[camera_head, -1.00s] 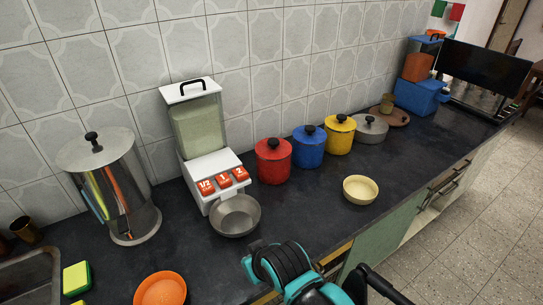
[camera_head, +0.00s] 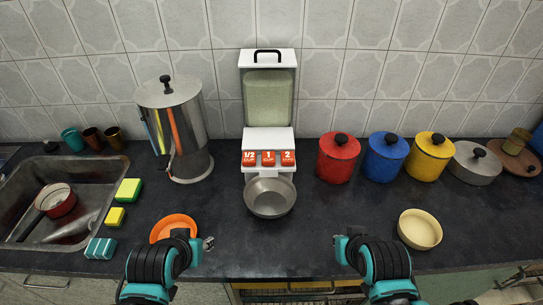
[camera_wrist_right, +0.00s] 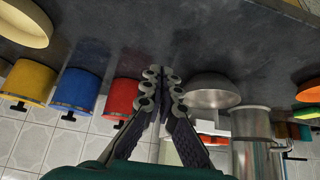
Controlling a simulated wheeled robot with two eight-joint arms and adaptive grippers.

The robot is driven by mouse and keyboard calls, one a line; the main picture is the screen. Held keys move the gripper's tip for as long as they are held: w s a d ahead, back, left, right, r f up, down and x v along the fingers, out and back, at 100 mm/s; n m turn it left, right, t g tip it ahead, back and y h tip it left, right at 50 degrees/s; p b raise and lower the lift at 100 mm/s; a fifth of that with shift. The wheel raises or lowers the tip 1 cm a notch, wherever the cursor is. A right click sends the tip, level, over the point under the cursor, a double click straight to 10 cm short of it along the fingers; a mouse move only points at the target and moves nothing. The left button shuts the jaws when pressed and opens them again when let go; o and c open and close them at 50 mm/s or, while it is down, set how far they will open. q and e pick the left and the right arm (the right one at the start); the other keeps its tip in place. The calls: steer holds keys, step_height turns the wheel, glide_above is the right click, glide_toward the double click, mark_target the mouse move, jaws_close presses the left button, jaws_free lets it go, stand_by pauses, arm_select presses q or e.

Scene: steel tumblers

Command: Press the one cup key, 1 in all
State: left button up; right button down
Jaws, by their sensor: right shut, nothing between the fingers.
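The white dispenser (camera_head: 268,137) stands against the tiled wall, straight ahead in the head view. Its front has three orange-red keys: the half key (camera_head: 249,158) at left, the one cup key (camera_head: 268,158) in the middle and the 2 key (camera_head: 288,158) at right. A steel bowl (camera_head: 270,197) sits below the keys. My right gripper (camera_head: 341,246) is near the counter's front edge, right of the bowl and well short of the keys. In the right wrist view its fingers (camera_wrist_right: 165,78) are together and empty. My left gripper (camera_head: 208,244) is beside the orange plate (camera_head: 174,227); its finger opening is unclear.
Red (camera_head: 338,160), blue (camera_head: 385,158) and yellow (camera_head: 429,158) pots stand right of the dispenser. A steel urn (camera_head: 178,130) stands left. A cream bowl (camera_head: 419,229) is at the right front. A sink (camera_head: 75,239) and sponges are at left. Counter between the grippers is clear.

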steer(key=w+a+r+n+p, duration=0.2)
steer(key=w+r+n+p, duration=0.45)
steer(key=r, duration=0.25)
step_height(320, 180, up, 8)
steer(key=f+n+t+h+p, duration=0.1)
steer(key=n+h+p, duration=0.3)
steer(key=n+p, duration=1.2)
glide_above(272, 151)
steer(key=s+a, duration=0.2)
steer(key=s, duration=0.1)
steer(key=shift+s+d+r, duration=0.1)
steer(key=shift+d+r, duration=0.1)
steer(key=shift+d, duration=0.05)
step_height(272, 151, down, 9)
steer(key=b, duration=0.6)
steer(key=shift+r, duration=0.1)
steer(key=shift+b, duration=0.35)
steer(key=shift+f+b, duration=0.3)
steer(key=shift+f, duration=0.05)
